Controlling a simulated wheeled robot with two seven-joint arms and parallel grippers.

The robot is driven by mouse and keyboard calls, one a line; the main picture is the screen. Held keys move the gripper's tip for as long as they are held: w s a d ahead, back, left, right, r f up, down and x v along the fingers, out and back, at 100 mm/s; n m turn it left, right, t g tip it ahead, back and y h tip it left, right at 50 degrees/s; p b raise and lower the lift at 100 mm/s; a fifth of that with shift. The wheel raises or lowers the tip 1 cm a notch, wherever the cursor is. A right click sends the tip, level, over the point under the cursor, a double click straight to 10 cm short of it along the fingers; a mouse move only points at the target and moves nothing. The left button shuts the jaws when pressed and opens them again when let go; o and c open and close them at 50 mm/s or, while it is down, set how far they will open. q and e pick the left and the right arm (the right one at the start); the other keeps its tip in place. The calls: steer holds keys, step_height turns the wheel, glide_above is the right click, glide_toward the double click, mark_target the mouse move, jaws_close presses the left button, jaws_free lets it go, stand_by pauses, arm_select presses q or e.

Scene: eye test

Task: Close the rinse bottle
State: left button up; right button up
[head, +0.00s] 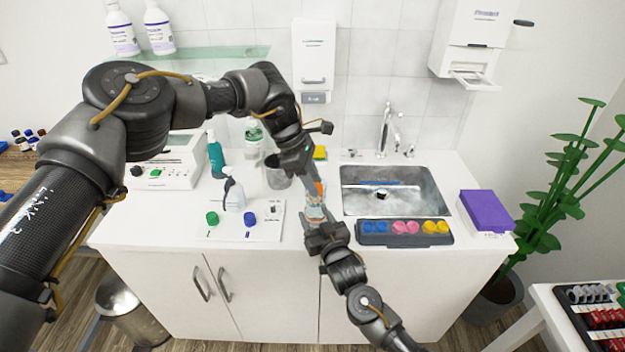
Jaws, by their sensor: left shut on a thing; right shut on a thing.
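A small clear and pale blue bottle (315,212), which I take to be the rinse bottle, is held near the counter's front edge, left of the sink. An orange part (319,188), which looks like its cap, is at its top. My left gripper (314,191) comes down from above and is shut on the orange part. My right gripper (316,220) is shut on the bottle from the front. The fingers hide much of both. I cannot tell whether the cap is seated or apart from the neck.
The sink (397,204) and a tray of coloured pieces (404,240) lie to the right.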

arm_select(q)
steer(key=shift+f, duration=0.5)
steer(key=shift+w+f+m+g, duration=0.1)
steer(key=shift+f+m+g, duration=0.15)
steer(key=shift+m, duration=0.35)
steer(key=m+g, duration=0.1)
steer(key=m, duration=0.2)
steer(key=shift+w+y, duration=0.1)
steer(key=shift+y, duration=0.3)
steer(key=shift+d+r+m+g, duration=0.15)
steer(key=shift+m+g, duration=0.3)
steer(key=shift+m, duration=0.65)
steer(key=o, duration=0.9)
steer(key=shift+r, duration=0.15)
